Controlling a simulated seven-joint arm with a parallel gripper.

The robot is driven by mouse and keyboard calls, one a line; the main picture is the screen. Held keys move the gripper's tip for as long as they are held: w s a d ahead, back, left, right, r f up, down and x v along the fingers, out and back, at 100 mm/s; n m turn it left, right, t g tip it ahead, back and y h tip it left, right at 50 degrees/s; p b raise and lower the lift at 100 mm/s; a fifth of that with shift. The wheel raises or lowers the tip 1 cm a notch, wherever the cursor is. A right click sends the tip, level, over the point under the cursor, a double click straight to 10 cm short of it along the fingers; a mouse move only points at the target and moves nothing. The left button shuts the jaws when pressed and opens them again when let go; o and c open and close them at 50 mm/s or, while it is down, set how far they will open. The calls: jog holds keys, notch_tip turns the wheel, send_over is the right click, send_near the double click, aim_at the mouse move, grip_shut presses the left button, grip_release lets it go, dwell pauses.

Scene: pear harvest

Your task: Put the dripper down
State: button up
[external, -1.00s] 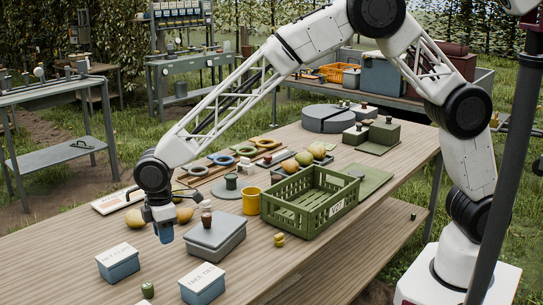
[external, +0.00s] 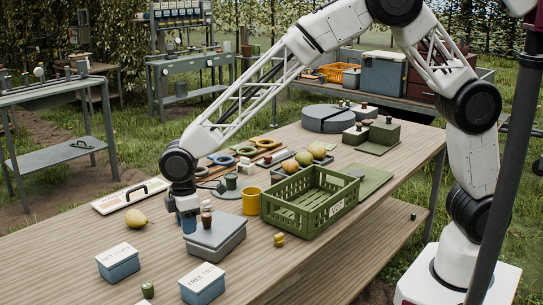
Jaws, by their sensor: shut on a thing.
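My gripper (external: 186,207) points down over the near middle of the wooden table, just left of a grey lidded box. It is shut on a small blue thing, which I take to be the dripper (external: 188,226). The dripper hangs upright below the jaws, close to the box's left edge. I cannot tell whether its bottom touches the table or the box. The fingertips are small and partly hidden in this view.
The grey box (external: 216,242) carries a small brown-topped bottle (external: 206,214). A yellow cup (external: 251,201) and green crate (external: 310,205) stand to the right. A pear (external: 135,218) lies left. Two blue labelled boxes (external: 118,267) (external: 202,287) stand in front. Bare table lies at the left front.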

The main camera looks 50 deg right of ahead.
jog(key=s+d, duration=0.4)
jog(key=d, duration=0.3)
jog(key=s+d+m, duration=0.1)
jog(key=s+d, duration=0.3)
jog(key=d, duration=0.4)
jog(key=s+d+r+m, duration=0.1)
jog(key=s+d, duration=0.4)
jog(key=d, duration=0.2)
jog(key=shift+d, duration=0.4)
jog(key=shift+w+a, duration=0.1)
send_over(225, 226)
jog(key=shift+a+f, duration=0.1)
jog(key=shift+f, duration=0.6)
jog(key=shift+f, duration=0.1)
jog(key=shift+f, duration=1.7)
jog(key=shift+f, duration=0.15)
jog(key=o, duration=0.9)
